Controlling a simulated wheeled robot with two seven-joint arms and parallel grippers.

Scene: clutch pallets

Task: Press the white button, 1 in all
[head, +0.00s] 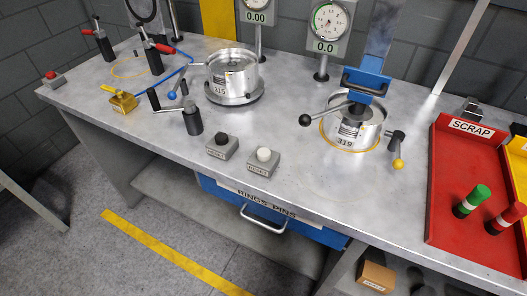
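The white button (264,154) is a small white dome on top of a grey box (262,163). The box stands near the front edge of the workbench, about the middle of the head view. Nothing touches or covers the button. A similar grey box with a black button (222,140) stands just to its left. Neither of my grippers shows in the head view.
The metal workbench (310,188) carries two cylindrical fixtures (232,75) (352,132) with dials behind. A grey cylinder with a crank (192,120) stands left of the buttons. A red SCRAP tray (443,190) holds green and red handled pins. A blue drawer (330,235) sits below.

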